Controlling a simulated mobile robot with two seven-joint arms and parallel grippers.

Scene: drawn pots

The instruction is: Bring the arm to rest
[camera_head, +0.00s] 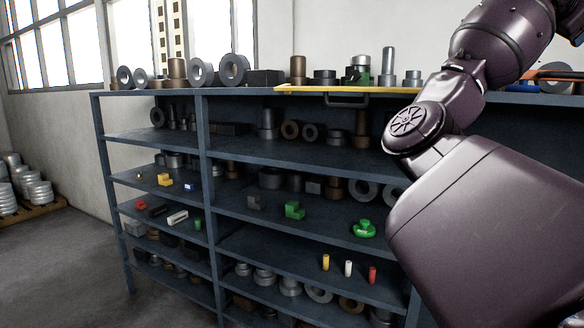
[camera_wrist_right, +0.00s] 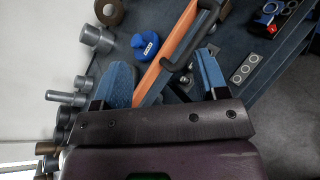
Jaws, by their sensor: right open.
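My right arm comes in from the right in the head view, large and dark purple, in front of the shelf unit's right side; its gripper is hidden there. In the right wrist view my right gripper (camera_wrist_right: 164,72) is open, its two blue fingers spread apart. An orange bar (camera_wrist_right: 168,53) with a black handle runs between the fingers in that picture; whether it touches them I cannot tell. My left gripper is not in view.
A dark blue shelf unit (camera_head: 206,150) holds metal parts and small coloured pieces. A yellow-edged board (camera_head: 350,90) with a black handle lies along its top. A blue piece (camera_wrist_right: 145,46) shows near the fingers in the wrist view. Open floor (camera_head: 70,255) lies at left.

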